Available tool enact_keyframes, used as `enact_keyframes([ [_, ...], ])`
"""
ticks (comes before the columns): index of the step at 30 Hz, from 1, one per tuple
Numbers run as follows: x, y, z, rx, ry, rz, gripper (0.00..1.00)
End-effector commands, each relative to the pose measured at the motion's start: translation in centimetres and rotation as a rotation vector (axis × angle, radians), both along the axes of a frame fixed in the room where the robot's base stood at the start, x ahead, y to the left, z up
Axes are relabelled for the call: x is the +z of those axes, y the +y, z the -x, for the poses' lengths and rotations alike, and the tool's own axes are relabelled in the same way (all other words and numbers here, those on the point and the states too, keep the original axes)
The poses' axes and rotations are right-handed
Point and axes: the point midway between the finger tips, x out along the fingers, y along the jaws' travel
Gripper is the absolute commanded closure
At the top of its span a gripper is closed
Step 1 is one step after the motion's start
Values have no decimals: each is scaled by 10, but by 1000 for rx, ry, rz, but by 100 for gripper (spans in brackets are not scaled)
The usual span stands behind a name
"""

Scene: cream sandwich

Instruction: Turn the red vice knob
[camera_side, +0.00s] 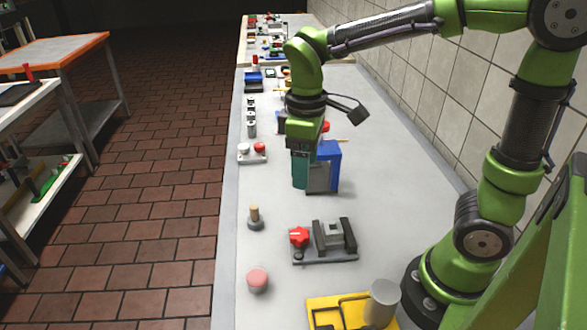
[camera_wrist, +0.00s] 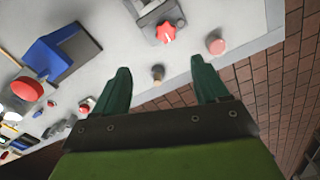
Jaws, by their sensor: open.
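The vice (camera_side: 333,236) sits on a dark base plate on the light grey bench, in front of my gripper in the side view. Its red star-shaped knob (camera_side: 299,236) faces left. In the wrist view the red knob (camera_wrist: 166,32) is near the top, beyond my fingertips, with part of the grey vice (camera_wrist: 155,10) cut off by the frame edge. My gripper (camera_side: 301,170) hangs above the bench, behind the vice and apart from it. In the wrist view its two green fingers (camera_wrist: 160,80) are spread with nothing held between them.
A blue block-like fixture (camera_side: 326,165) stands close beside my gripper. A yellow fixture (camera_side: 325,312) is at the front. Bare bench lies between gripper and vice.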

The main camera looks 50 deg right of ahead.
Motion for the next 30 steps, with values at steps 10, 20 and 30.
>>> enact_keyframes([
  [10, 0, 18, -3, 516, 0, -2, 27],
  [20, -41, 17, -2, 550, 7, -4, 27],
  [30, -116, 17, -2, 548, 7, -5, 27],
])
